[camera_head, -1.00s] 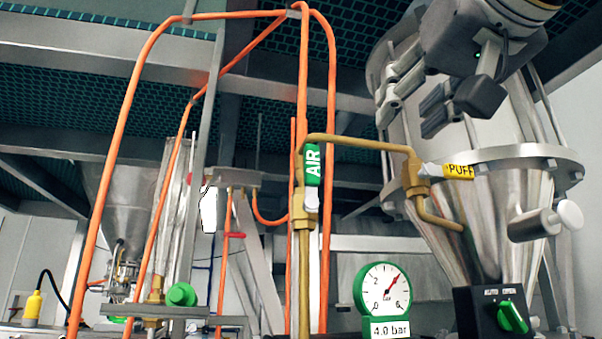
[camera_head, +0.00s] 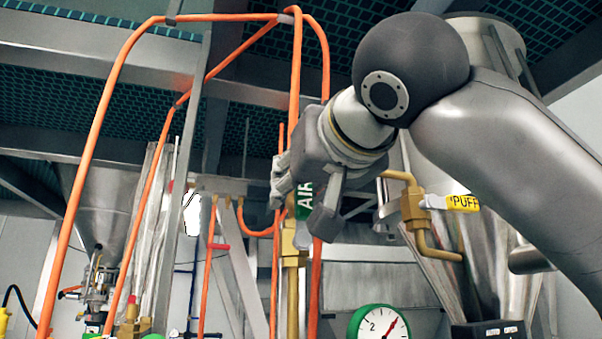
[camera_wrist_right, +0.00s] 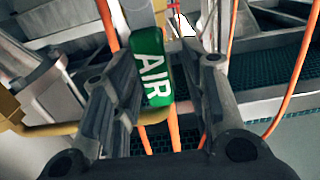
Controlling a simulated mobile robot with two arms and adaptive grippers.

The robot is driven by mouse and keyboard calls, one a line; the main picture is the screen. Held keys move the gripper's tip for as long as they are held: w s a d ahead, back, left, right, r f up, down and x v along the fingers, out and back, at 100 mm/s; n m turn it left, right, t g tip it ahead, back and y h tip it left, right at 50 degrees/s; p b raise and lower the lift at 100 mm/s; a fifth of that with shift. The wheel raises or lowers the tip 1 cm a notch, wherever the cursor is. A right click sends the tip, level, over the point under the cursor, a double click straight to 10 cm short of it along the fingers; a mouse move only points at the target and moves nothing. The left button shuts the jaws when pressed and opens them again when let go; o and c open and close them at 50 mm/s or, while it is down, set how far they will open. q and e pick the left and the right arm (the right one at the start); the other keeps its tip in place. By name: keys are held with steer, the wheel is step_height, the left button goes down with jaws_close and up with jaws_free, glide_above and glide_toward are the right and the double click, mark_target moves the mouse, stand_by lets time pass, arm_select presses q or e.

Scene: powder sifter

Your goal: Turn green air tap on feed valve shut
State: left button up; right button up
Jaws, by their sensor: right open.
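The green air tap handle (camera_head: 304,200), marked AIR, stands upright on a brass valve (camera_head: 292,248) in the orange and brass pipework, partly hidden by my right gripper in the head view. My right gripper (camera_head: 306,206) is open, with a finger on either side of the handle. In the right wrist view the green handle (camera_wrist_right: 151,72) lies between the two spread fingers of the gripper (camera_wrist_right: 160,75). It is nearer the left finger; I cannot tell if they touch. My left gripper is not in view.
A yellow PUFF tap handle (camera_head: 455,202) sits to the right on another brass valve (camera_head: 413,207). A green-rimmed pressure gauge (camera_head: 378,324) is below. Orange hoses (camera_head: 318,280) run close beside the air valve. A steel hopper (camera_head: 105,205) stands at left.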

steer(key=shift+d, duration=0.1)
steer(key=shift+s+d, duration=0.1)
steer(key=shift+c, duration=1.5)
jaws_close()
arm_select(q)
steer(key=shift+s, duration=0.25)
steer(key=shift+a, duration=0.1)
